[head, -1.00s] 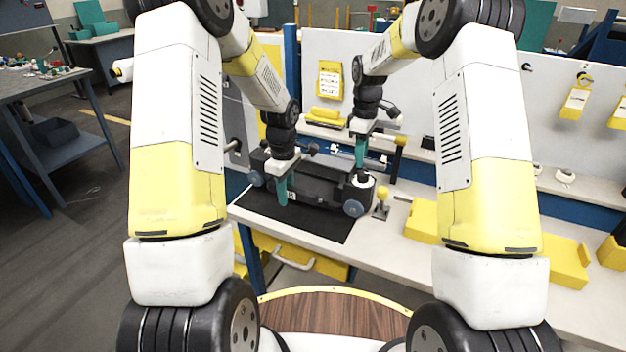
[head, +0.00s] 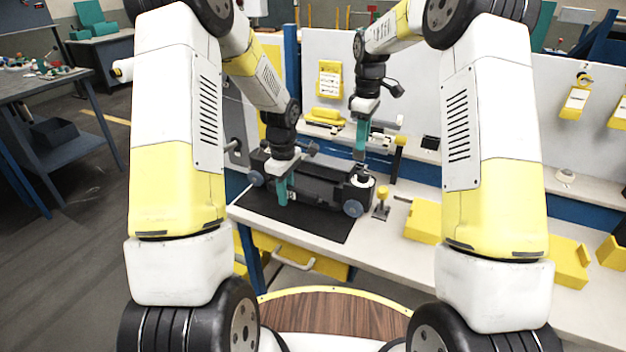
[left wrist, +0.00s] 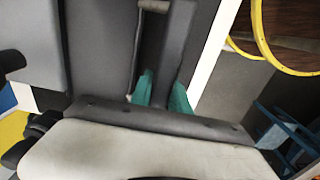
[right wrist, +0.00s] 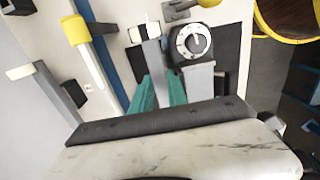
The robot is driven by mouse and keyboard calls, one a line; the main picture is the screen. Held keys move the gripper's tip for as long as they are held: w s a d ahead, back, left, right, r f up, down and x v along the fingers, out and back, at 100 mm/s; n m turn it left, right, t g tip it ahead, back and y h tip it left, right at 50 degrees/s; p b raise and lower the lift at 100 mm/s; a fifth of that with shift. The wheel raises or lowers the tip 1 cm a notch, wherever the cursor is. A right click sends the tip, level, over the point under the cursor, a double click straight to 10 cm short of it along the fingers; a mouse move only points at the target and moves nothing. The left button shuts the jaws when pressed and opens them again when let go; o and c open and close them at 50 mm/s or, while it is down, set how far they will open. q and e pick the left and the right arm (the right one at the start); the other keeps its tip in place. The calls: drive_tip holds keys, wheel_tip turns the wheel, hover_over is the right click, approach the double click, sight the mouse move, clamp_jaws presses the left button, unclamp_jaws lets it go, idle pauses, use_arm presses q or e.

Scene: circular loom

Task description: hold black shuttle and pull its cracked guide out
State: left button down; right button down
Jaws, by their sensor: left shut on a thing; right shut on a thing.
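The black shuttle (head: 325,190) is a long dark body with grey-blue wheels, standing on a dark mat (head: 300,232) on the bench. My left gripper (head: 282,194) is at its near side, pointing down; in the left wrist view its teal fingers (left wrist: 162,92) are shut on a dark part of the shuttle. My right gripper (head: 360,148) is above and behind the shuttle's right end. In the right wrist view its fingers (right wrist: 160,88) are shut on a pale grey piece, seemingly the guide (right wrist: 151,50). Its crack is not discernible.
A yellow-knobbed lever (head: 382,198) stands right of the shuttle. A yellow block (head: 424,220) lies further right on the bench. A yellow-headed post (head: 398,150) rises behind, near my right gripper. A white panel closes off the back.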

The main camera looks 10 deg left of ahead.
drive_tip(key=shift+r, duration=0.3)
drive_tip(key=shift+r, duration=2.4)
use_arm(q)
drive_tip(key=c, duration=1.2)
unclamp_jaws()
drive_tip(key=shift+o, duration=0.2)
